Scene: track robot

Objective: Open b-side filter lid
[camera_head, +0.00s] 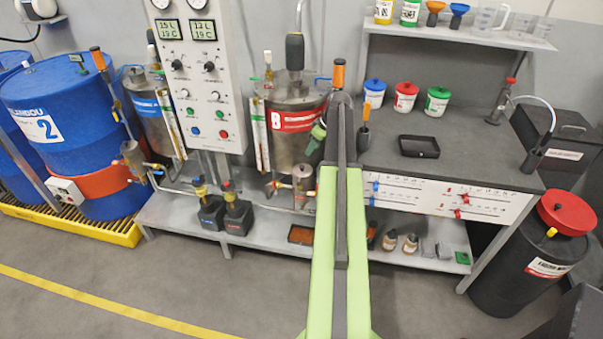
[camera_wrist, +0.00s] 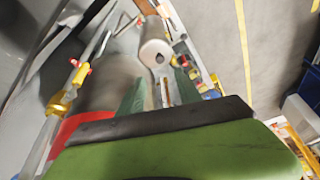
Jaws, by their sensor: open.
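The B tank (camera_head: 295,118), a metal cylinder with a red label, stands right of the control panel. Below its front is a small metal canister (camera_head: 302,176), apparently the B-side filter. In the wrist view a pale grey cylinder (camera_wrist: 153,46) with a dark spot on its near end, probably this filter, lies just beyond my fingertips. My gripper (camera_wrist: 160,88) is open, its green fingers apart, with a thin brownish bar visible between them. In the head view my gripper (camera_head: 317,136) is beside the tank's right side, partly hidden by my arm. Whether the fingers touch the filter cannot be told.
Pipes and a red valve handle (camera_wrist: 80,72) lie left in the wrist view. The control panel (camera_head: 203,75) is left of the B tank. A workbench (camera_head: 465,155) with a black tray (camera_head: 419,146) stands right. The floor in front is clear.

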